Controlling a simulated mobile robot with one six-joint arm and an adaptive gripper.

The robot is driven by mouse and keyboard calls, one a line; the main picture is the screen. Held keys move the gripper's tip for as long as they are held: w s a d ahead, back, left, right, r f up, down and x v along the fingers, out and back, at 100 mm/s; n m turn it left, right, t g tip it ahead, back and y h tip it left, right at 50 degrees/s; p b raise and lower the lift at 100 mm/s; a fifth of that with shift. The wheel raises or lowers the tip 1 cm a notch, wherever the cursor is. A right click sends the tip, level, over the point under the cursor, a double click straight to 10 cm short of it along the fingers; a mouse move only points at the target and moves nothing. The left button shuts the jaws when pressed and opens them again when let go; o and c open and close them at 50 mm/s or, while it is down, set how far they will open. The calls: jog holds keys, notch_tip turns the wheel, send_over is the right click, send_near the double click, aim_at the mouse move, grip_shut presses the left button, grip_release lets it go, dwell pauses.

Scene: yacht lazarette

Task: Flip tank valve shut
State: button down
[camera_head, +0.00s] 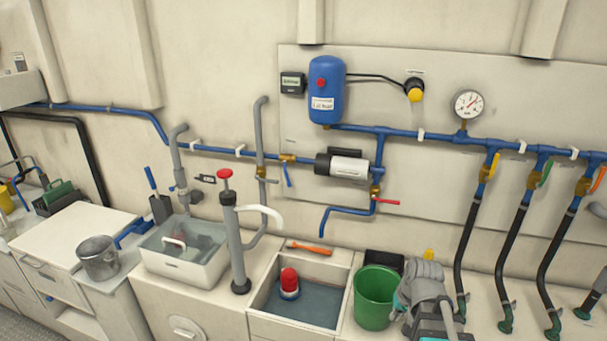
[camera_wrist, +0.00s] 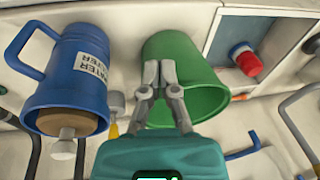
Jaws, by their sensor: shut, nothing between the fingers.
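Several lever valves sit on the blue pipework in the head view. A blue lever (camera_head: 287,174) hangs down below the pipe left of the pump. A red lever (camera_head: 387,202) points right below the pump. Yellow (camera_head: 494,166), green (camera_head: 545,174) and orange (camera_head: 598,180) levers slant upward on the hose branches at right. I cannot tell which one is the tank valve; no label is readable. My gripper (camera_wrist: 159,72) is shut and empty, in front of the green bucket (camera_wrist: 195,70) in the wrist view. It is well below the valves, touching none.
The green bucket (camera_head: 375,297) stands beside the open basin (camera_head: 335,270) holding a red-topped pump (camera_head: 289,283). A grey hand pump (camera_head: 236,240) rises left of the basin. Black hoses (camera_head: 467,235) run down at right. A blue jug (camera_wrist: 70,75) shows in the wrist view.

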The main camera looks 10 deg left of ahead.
aim_at(289, 181)
jog(key=w+a+r+m+t+y+p, duration=0.3)
jog(key=w+a+r+t+y, duration=0.1)
jog(key=w+a+r, duration=0.6)
jog(key=w+a+r+m+t+y+p, duration=0.3)
jog(key=w+a+r+y, duration=0.3)
jog(key=w+a+r, duration=0.5)
jog(key=w+a+t, duration=0.1)
jog(key=w+a, duration=0.3)
jog(key=shift+w+a+t, duration=0.3)
jog(key=shift+a, duration=0.05)
jog(key=shift+w+a+f, duration=0.1)
jog(key=b+x, duration=0.3)
jog(key=x, duration=1)
jog(key=shift+w+a+f, duration=0.1)
jog(key=shift+w+a, duration=0.05)
jog(key=shift+a, duration=0.1)
jog(key=shift+f, duration=0.1)
